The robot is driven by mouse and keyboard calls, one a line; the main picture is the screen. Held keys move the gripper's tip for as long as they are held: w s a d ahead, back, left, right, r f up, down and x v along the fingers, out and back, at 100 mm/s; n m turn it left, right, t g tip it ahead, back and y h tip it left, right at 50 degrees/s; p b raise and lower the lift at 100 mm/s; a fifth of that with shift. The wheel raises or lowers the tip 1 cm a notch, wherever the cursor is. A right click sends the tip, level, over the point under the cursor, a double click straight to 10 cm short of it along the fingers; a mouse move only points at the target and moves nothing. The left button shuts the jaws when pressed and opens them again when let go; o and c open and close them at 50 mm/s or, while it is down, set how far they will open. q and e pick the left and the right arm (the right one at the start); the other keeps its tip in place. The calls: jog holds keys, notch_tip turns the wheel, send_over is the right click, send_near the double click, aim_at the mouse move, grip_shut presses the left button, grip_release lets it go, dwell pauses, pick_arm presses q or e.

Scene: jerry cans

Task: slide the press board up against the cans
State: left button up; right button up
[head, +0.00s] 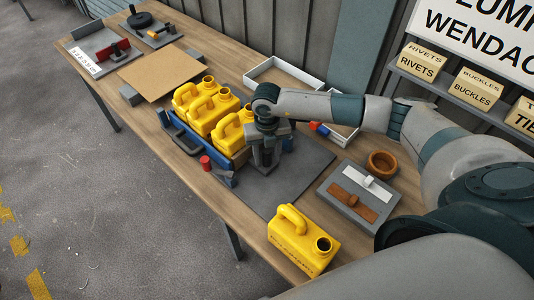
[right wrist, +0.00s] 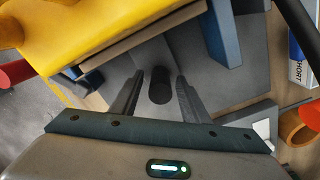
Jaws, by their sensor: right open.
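Several yellow cans (head: 212,108) stand close together in a blue-sided holder (head: 183,136) on the table. My right gripper (head: 265,156) points down just right of the nearest can. In the right wrist view the gripper (right wrist: 160,98) is open, with a dark round knob (right wrist: 160,82) between its fingers; I cannot tell whether they touch it. A brown board edge (right wrist: 145,36), apparently the press board, lies alongside a yellow can (right wrist: 85,28); any gap between them is unclear. My arm hides much of the board in the head view. My left gripper is not in view.
A grey block with white and brown levers (head: 360,190) and a brown ring (head: 382,163) are to the right. A white tray (head: 284,72) lies behind; a tan panel (head: 165,72) lies far left.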

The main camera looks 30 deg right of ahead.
aim_at(261, 153)
jog(key=shift+f, duration=0.3)
grip_shut()
jog(key=shift+w+a+f+b, duration=0.1)
jog(key=shift+w+b, duration=0.2)
jog(key=shift+b, duration=0.05)
jog(key=w+b, duration=0.1)
jog(key=w+a+b, duration=0.1)
jog(key=w, duration=0.1)
jog(key=shift+r, duration=0.2)
grip_release()
